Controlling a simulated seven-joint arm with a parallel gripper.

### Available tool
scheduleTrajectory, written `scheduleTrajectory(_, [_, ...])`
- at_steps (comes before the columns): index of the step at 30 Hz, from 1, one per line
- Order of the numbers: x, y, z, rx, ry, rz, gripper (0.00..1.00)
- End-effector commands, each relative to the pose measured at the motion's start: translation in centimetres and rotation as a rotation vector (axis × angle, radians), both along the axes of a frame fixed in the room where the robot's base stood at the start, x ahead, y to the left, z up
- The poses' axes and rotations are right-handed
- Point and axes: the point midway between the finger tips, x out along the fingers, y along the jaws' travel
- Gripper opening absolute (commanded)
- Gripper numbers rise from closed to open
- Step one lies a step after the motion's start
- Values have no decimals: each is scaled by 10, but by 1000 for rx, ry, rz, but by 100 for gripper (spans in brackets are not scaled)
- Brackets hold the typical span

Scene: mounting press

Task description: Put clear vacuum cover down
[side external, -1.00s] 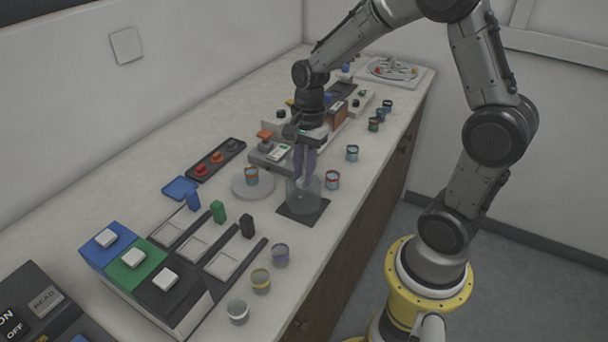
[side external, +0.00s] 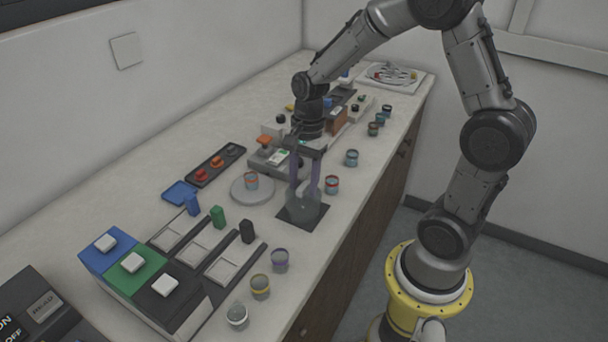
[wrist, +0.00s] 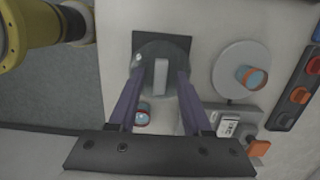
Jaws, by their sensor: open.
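The clear vacuum cover (side external: 303,208) is a transparent grey dome standing upright on a dark square mat (side external: 318,222) near the counter's front edge. In the wrist view, the cover (wrist: 150,55) shows a pale upright grip bar on top, over the dark mat (wrist: 183,43). My gripper (side external: 304,194) is open, its two long purple fingers spread apart and pointing down at the cover. In the wrist view, my gripper (wrist: 159,74) has one finger on each side of the grip bar, with gaps between. The fingertips partly overlap the cover, so their exact height is unclear.
A round grey plate (side external: 240,189) with an orange-and-blue cup (side external: 251,181) lies left of the cover. Another small cup (side external: 332,184) stands close at the right. A grey device with an orange knob (side external: 265,141) stands behind. Button boxes and trays fill the left foreground.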

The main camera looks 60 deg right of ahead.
Motion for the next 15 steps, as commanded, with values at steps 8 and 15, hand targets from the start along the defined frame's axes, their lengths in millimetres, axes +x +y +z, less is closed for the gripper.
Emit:
scheduleTrajectory(8, [1, -4, 35, -2, -7, -1, 49])
scheduleTrajectory(15, [1, -10, 85, -2, -7, -1, 49])
